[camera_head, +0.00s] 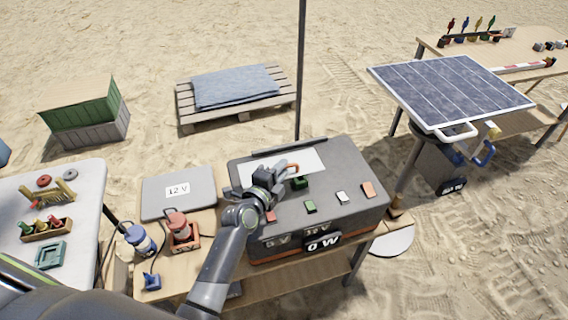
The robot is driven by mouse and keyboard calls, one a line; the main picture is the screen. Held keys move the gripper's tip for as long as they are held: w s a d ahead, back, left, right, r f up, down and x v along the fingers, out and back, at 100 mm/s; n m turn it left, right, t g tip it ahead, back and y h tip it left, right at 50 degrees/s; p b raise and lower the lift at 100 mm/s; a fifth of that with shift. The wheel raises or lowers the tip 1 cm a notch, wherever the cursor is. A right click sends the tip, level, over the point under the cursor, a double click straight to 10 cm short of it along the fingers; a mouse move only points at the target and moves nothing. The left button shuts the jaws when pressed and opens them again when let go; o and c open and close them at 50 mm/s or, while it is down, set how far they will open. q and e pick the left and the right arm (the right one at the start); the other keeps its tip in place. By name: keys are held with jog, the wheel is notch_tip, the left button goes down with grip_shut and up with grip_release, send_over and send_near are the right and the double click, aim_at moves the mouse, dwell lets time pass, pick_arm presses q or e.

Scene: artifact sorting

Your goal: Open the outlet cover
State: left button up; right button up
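A dark grey power box (350,180) stands on the wooden table, with 5 V, 12 V and 0 W labels on its front. Small coloured pieces lie on its top: a green one (310,207), a white one (343,197) and an orange one (368,189). I cannot tell which part is the outlet cover. My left gripper (278,180) is over the left part of the box top, close to a white panel (305,161) and an orange handle (293,169). Its fingers are small and dark, so their opening is unclear. My arm hides part of the box's left side. My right gripper is not in view.
A grey 12 V case (178,190), a red lantern-like item (180,228) and a blue-and-white jar (139,238) stand left of the box. A thin pole (301,70) rises behind it. A solar panel (450,90) stands at the right.

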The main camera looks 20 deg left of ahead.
pick_arm(q)
jog(key=shift+x, duration=1)
jog(key=shift+c, duration=0.2)
grip_shut()
